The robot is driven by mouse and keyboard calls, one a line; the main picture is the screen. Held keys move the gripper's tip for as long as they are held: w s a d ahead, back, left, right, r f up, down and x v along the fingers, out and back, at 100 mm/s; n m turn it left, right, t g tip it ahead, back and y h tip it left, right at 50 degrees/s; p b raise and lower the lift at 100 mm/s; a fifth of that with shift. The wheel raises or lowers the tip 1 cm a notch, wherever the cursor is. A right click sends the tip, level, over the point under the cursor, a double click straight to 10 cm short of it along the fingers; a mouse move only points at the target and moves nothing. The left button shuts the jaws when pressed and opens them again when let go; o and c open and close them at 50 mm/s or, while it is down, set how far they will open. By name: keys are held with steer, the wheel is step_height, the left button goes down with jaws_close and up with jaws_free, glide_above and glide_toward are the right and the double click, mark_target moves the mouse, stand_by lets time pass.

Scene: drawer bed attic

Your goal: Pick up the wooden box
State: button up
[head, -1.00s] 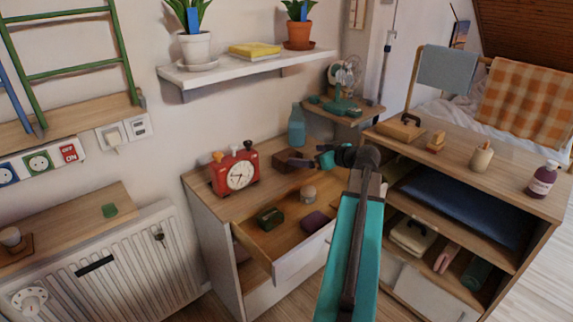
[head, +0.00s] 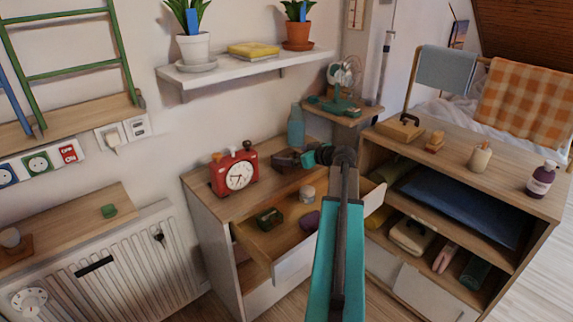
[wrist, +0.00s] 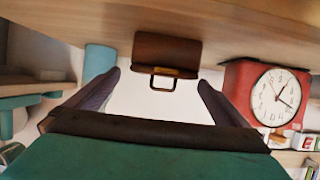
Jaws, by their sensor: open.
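The wooden box (wrist: 166,52) is small and dark brown, with a gold-coloured clasp and a loop handle. It rests on the dresser top (head: 222,203), to the right of the red clock. In the wrist view the scene is upside down, and the box shows ahead of the two fingers, roughly centred between them. My gripper (wrist: 158,81) is open and empty, with a finger on either side of the view. In the head view my gripper (head: 291,162) overlaps the box and partly hides it. I cannot tell the exact gap between fingers and box.
A red clock (head: 235,172) stands left of the box, and a blue bottle (head: 296,127) behind it. The drawer (head: 290,265) below is pulled open with several small items inside. A shelf (head: 245,64) with plants is above. A shelf unit (head: 465,165) stands to the right.

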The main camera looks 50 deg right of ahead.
mark_target(284, 153)
steer(key=shift+p+x, duration=0.3)
steer(key=shift+x, duration=2.3)
steer(key=shift+a, duration=0.25)
steer(key=shift+c, duration=0.4)
steer(key=shift+r, duration=0.1)
steer(key=c, duration=1.2)
steer(key=shift+r, duration=0.15)
steer(key=shift+r, duration=1.65)
steer(key=s, duration=0.5)
steer(key=s+r+b, duration=0.1)
steer(key=s, duration=1)
steer(key=shift+r, duration=0.2)
